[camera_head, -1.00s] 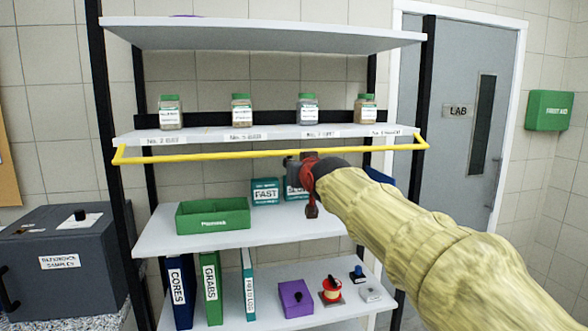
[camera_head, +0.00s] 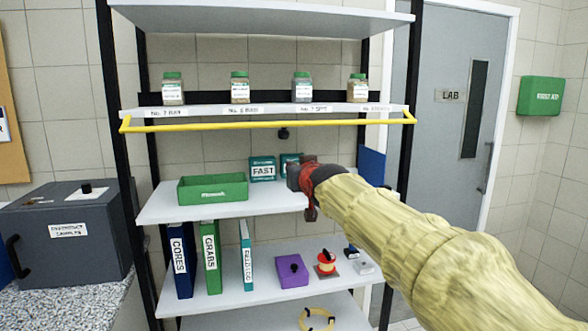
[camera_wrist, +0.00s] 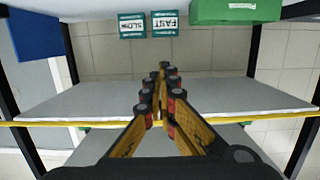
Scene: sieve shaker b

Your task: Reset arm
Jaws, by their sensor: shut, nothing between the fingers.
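My arm in a pale yellow sleeve reaches in from the lower right in the head view. My gripper (camera_head: 305,187) is at its end, in front of the middle shelf's right part and below the yellow rail (camera_head: 270,125). In the wrist view the fingers of my gripper (camera_wrist: 165,70) are together at the tips, with nothing between them. That view looks upside down. My gripper partly covers the SLOW box (camera_head: 289,160); the FAST box (camera_head: 262,169) stands just left of it.
A green tray (camera_head: 213,188) sits on the middle shelf. Several green-lidded jars (camera_head: 240,88) stand on the shelf above, behind the yellow rail. A dark grey box (camera_head: 65,230) is at left.

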